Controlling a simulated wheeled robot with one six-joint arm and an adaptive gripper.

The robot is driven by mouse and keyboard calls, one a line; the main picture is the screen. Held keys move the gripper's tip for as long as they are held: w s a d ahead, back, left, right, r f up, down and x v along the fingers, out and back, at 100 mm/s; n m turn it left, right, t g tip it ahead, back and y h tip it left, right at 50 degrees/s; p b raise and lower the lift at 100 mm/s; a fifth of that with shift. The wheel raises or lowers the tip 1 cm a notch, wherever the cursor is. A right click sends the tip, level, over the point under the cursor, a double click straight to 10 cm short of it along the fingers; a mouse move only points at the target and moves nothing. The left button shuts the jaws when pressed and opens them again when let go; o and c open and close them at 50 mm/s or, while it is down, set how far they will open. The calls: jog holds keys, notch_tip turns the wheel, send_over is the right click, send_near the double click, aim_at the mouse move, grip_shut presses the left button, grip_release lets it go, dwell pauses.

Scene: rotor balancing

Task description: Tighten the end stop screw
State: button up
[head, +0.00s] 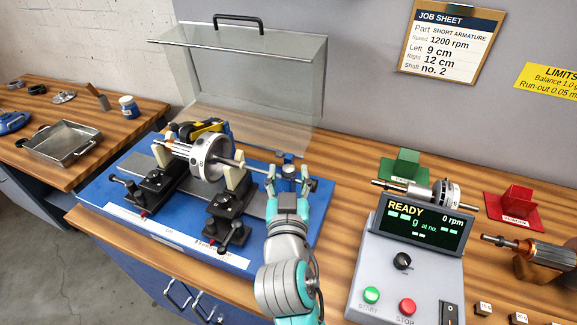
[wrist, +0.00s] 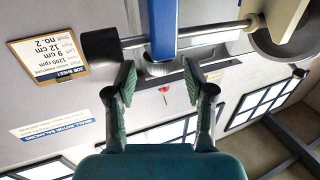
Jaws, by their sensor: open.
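The end stop is a blue upright post (head: 288,172) at the right end of the balancing machine; the post also shows at the top of the wrist view (wrist: 163,25). My gripper (head: 289,184) is at the post in the head view, fingers apart. In the wrist view my gripper (wrist: 160,76) is open and empty, with the post and rod beyond the fingertips. Contact with the screw cannot be seen.
A rotor (head: 211,157) lies on two black supports on the blue machine bed (head: 118,205). The clear guard (head: 240,90) is raised. The control box (head: 405,270) reads READY, 0 rpm. Green (head: 404,166) and red (head: 513,208) holders and another armature (head: 535,252) stand right.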

jog(key=shift+w, duration=1.25)
grip_shut()
jog(key=shift+h, duration=0.3)
jog(key=m+g+h, duration=0.1)
jog(key=m+h, duration=0.1)
jog(key=h, duration=0.1)
jog(key=m+g+h, duration=0.1)
jog(key=m+h, duration=0.2)
jog(key=h, duration=0.1)
jog(key=shift+h, duration=0.3)
jog(key=m+g+h, duration=0.5)
jog(key=g+h, duration=0.1)
jog(key=shift+m, duration=0.4)
grip_release()
